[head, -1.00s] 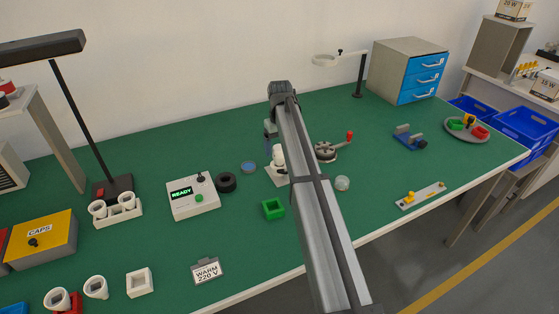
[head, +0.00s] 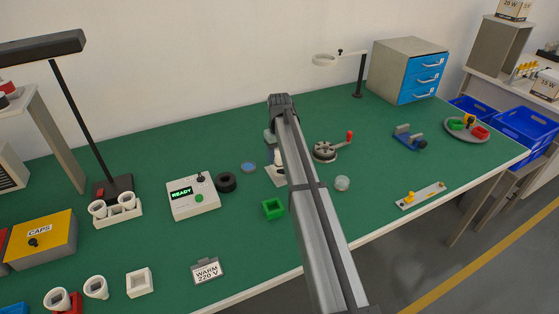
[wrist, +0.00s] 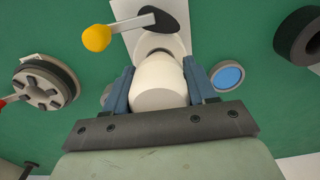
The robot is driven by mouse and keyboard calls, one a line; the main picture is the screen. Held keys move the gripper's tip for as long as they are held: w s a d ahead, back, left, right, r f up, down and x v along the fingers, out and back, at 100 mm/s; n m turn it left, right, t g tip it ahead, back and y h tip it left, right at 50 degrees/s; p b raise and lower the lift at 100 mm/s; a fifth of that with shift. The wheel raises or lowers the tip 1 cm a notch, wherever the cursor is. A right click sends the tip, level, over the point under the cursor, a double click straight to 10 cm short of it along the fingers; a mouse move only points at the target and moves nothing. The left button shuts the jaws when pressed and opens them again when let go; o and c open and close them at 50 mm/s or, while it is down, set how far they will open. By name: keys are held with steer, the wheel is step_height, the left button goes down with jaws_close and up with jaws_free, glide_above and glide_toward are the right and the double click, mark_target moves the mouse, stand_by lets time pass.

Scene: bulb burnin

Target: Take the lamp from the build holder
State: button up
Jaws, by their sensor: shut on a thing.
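The lamp (wrist: 160,82) is a white, rounded bulb, seen from close above in the wrist view. My gripper (wrist: 159,88) is shut on it, with a blue finger on each side. In the head view my arm covers most of the gripper and lamp, and only part of the holder's pale base (head: 273,173) shows.
A round grey fixture with a red-knobbed handle (head: 325,151) stands right of the holder. A blue disc (head: 248,167), a black ring (head: 226,182) and the READY tester (head: 193,197) are to the left. A green square block (head: 273,208) lies in front.

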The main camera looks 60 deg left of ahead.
steer(key=c, duration=0.6)
steer(key=shift+o, duration=0.2)
steer(key=shift+r, duration=0.1)
steer(key=shift+r, duration=7.15)
